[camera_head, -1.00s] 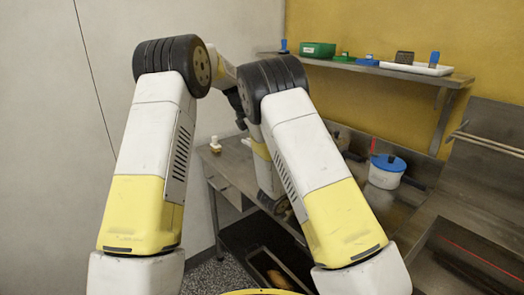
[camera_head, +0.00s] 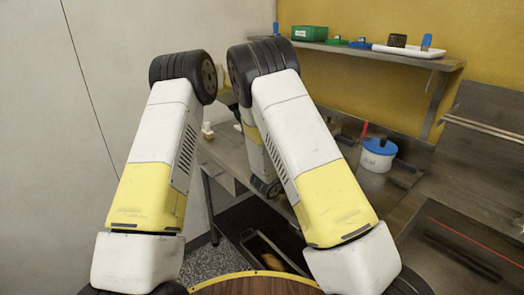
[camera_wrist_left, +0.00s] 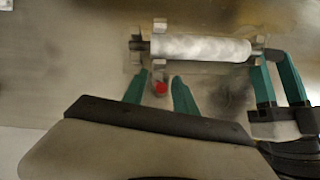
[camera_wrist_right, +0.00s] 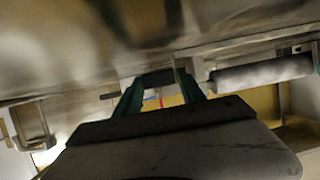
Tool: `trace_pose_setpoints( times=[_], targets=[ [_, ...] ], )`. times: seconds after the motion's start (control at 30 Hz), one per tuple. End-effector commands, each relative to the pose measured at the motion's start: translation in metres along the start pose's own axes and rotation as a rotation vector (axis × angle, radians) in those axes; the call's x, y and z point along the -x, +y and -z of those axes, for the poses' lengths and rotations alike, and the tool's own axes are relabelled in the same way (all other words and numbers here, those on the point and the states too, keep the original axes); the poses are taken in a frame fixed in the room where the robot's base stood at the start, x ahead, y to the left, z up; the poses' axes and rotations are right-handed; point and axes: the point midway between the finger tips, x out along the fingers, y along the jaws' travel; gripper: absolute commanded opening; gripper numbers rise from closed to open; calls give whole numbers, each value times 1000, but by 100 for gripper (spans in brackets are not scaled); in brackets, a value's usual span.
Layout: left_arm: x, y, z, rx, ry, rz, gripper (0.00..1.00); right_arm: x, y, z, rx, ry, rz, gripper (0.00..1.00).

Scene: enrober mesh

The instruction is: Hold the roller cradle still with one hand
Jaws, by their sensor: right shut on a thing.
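The roller cradle (camera_wrist_left: 162,28) shows in the left wrist view, with upright metal brackets and a pale roller (camera_wrist_left: 200,48) lying across it. My left gripper (camera_wrist_left: 157,85) is open just below the cradle's left end. A small red-tipped part (camera_wrist_left: 160,88) shows between its fingers, not gripped. My right gripper (camera_wrist_left: 270,62) is shut on a dark bar (camera_wrist_left: 274,54) at the cradle's right end. In the right wrist view that bar (camera_wrist_right: 155,79) lies between my right fingertips, and the roller (camera_wrist_right: 262,72) is to the right. In the head view my arms hide both grippers and the cradle.
A metal bench (camera_head: 225,158) runs along the wall. A shelf (camera_head: 400,56) above holds a green box (camera_head: 309,33) and a white tray (camera_head: 409,50). A round wooden top (camera_head: 255,284) is close in front.

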Motion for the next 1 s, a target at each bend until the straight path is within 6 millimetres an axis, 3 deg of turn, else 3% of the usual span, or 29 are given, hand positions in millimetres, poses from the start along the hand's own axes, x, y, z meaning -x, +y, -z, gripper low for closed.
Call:
trace_pose_setpoints(
  times=[0.17, 0.33, 1.0],
  targets=[
    [0, 0, 0, 0, 0, 0, 32, 0, -1, 0, 0, 0, 2, 0],
    [0, 0, 0, 0, 0, 0, 0, 0, -1, 0, 0, 0, 2, 0],
    [0, 0, 0, 0, 0, 0, 0, 0, -1, 0, 1, 0, 2, 0]
  ],
)
